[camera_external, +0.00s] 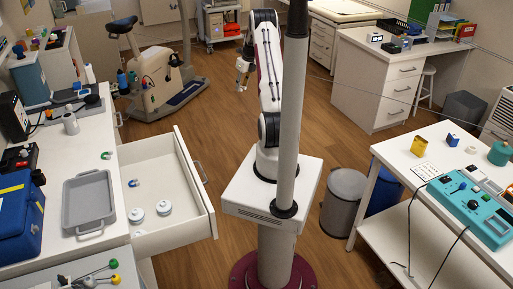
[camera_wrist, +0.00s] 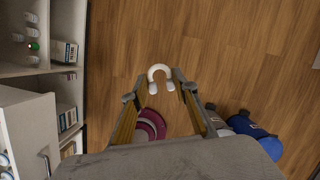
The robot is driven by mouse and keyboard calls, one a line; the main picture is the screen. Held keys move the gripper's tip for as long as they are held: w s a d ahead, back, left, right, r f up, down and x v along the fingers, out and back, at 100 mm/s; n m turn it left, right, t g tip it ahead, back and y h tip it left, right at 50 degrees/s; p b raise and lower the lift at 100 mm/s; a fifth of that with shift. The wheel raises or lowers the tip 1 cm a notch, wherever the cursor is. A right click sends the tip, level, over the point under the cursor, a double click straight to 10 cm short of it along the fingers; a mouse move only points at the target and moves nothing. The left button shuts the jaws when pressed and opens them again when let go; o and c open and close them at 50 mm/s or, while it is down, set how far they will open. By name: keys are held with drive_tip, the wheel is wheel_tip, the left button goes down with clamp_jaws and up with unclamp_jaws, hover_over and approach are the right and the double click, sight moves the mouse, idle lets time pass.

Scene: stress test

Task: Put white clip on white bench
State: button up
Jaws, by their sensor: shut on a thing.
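My gripper (camera_external: 243,74) hangs in the air over the wood floor, left of my upright arm. In the wrist view my gripper (camera_wrist: 159,88) has its fingers around a white, horseshoe-shaped clip (camera_wrist: 160,69), held at the fingertips with its curved end pointing away. The clip is too small to make out clearly in the external view. A white bench (camera_external: 404,155) stands at the right, well away from my gripper. A white counter (camera_external: 98,150) with an open drawer stands at the left. I cannot tell which one is the task's bench.
The open drawer (camera_external: 165,185) holds several small items. A grey tray (camera_external: 89,202) lies on the counter.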

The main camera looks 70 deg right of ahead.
drive_tip(key=s+d+m, duration=0.2)
drive_tip(key=s+d, duration=0.2)
drive_tip(key=s, duration=0.5)
drive_tip(key=s+d+r+m+g+h, duration=0.1)
drive_tip(key=s+d+m, duration=0.1)
drive_tip(key=s+d, duration=0.5)
drive_tip(key=s+d+m, duration=0.2)
drive_tip(key=s, duration=0.9)
drive_tip(key=s+a+r+m+g+h, duration=0.15)
drive_tip(key=s+m, duration=0.25)
drive_tip(key=s, duration=1.7)
drive_tip(key=s+a+r+m+g+y, duration=0.1)
drive_tip(key=s+a+m, duration=0.25)
drive_tip(key=s, duration=1.65)
drive_tip(key=s+a+r+m+g, duration=0.1)
drive_tip(key=s+a+m, duration=0.3)
drive_tip(key=s+a, duration=1.1)
drive_tip(key=s+a+m+g, duration=0.1)
drive_tip(key=s+a+m, duration=0.4)
drive_tip(key=s+a, duration=0.9)
drive_tip(key=s, duration=0.5)
drive_tip(key=shift+a+r, duration=0.4)
drive_tip(key=shift+f, duration=0.1)
